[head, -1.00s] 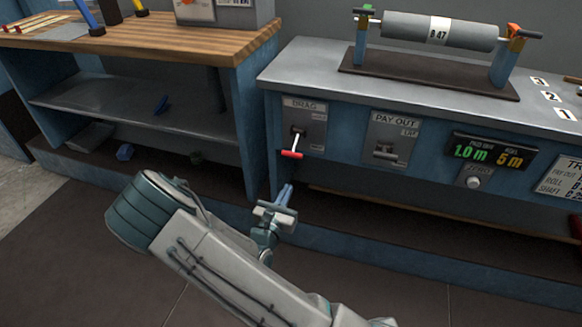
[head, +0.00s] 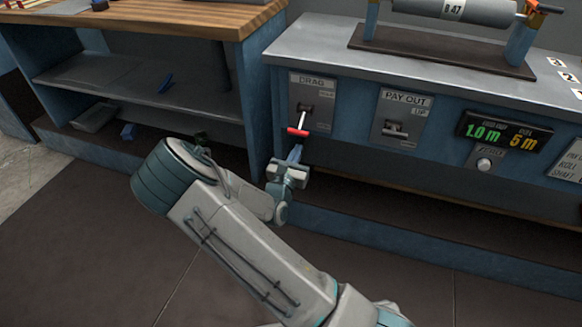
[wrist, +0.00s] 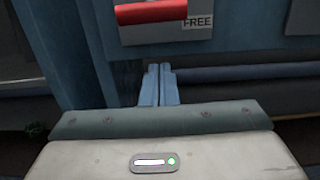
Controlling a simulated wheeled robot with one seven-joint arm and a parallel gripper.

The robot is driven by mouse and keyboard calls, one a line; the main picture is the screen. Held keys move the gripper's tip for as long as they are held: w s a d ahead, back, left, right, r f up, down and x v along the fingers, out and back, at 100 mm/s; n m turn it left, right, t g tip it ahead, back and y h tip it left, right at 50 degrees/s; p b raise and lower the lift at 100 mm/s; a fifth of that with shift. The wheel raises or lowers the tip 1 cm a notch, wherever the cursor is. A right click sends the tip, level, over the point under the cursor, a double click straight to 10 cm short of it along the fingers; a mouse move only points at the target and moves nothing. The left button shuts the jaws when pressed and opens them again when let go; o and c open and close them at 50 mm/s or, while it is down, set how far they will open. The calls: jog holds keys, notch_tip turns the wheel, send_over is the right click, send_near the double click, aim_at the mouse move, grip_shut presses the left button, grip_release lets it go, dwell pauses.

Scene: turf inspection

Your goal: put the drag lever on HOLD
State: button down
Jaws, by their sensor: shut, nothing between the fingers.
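The drag lever (head: 299,131) is a pale stem with a red handle, on a grey plate marked DRAG (head: 313,97) on the bench's blue front. The lever hangs down toward the lower end of its plate. In the wrist view the red handle (wrist: 150,11) shows at the top, beside the word FREE. The HOLD label is too small to read. My gripper (head: 295,152) is shut and empty, just below the red handle. In the wrist view its blue fingertips (wrist: 158,68) are together, below the plate's lower edge and apart from the handle.
Right of the drag plate is a PAY OUT plate (head: 402,119) with its own dark lever, then a display (head: 495,134) reading 1.0 m and 5 m, with a round knob (head: 484,164) below. A wood-topped bench (head: 215,18) stands at left. The floor in front is clear.

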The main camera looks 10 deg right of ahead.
aim_at(302, 121)
jog(key=shift+w+r+b, duration=0.1)
jog(key=shift+r+b, duration=0.5)
jog(key=shift+r, duration=1.35)
jog(key=shift+r+p, duration=0.2)
jog(key=shift+p, duration=0.2)
jog(key=shift+r+g+p, duration=0.1)
jog(key=shift+g+p, duration=0.2)
jog(key=shift+p, duration=0.3)
